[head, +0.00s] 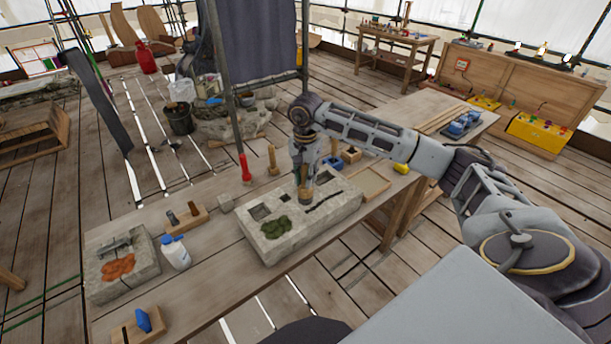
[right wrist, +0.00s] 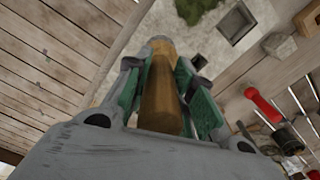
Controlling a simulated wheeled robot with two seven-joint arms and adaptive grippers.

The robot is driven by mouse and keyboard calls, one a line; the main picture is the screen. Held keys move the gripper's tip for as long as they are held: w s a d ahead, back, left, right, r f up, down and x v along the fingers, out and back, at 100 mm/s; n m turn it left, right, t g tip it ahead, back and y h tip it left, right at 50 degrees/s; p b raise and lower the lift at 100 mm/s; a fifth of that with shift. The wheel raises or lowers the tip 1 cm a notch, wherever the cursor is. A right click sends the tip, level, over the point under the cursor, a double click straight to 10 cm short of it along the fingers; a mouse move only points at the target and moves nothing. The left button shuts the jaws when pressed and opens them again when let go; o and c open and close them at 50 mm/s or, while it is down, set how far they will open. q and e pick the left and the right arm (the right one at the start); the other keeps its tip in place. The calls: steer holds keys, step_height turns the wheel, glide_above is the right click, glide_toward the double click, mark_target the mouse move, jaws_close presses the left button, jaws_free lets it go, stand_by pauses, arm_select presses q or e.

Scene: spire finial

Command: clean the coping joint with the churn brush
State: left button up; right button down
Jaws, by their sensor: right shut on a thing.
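My right gripper (head: 304,184) is shut on the churn brush (head: 305,197), over the pale coping stone (head: 340,213). In the right wrist view the brush's wooden handle (right wrist: 160,95) stands between the green-padded fingers, with a pale band at its far end. The bristles are hidden, so I cannot tell whether they touch the stone. The coping joint (head: 325,200) is a dark slanting line in the stone's top, just right of the brush. Green moss (head: 276,228) and a square recess (head: 262,211) lie to its left. My left gripper is not in view.
A white bottle with a blue cap (head: 176,254) and a stone block with an orange patch (head: 118,267) stand at the table's left. A red-handled tool (head: 245,168) and a wooden-handled one (head: 272,160) stand behind the coping stone.

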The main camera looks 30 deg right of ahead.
mark_target(306, 190)
steer(key=shift+f+b, duration=1.15)
steer(key=shift+f, duration=1.5)
steer(key=shift+f+b, duration=0.65)
steer(key=shift+f, duration=0.1)
steer(key=shift+d, duration=0.15)
steer(key=shift+w+d+b, duration=0.1)
steer(key=shift+d+b, duration=0.3)
steer(key=shift+d, duration=0.85)
steer(key=shift+d+f, duration=0.1)
steer(key=shift+d, duration=0.15)
steer(key=shift+w+d+b, duration=0.1)
steer(key=shift+d+b, duration=0.35)
steer(key=shift+d, duration=0.7)
steer(key=shift+d, duration=0.25)
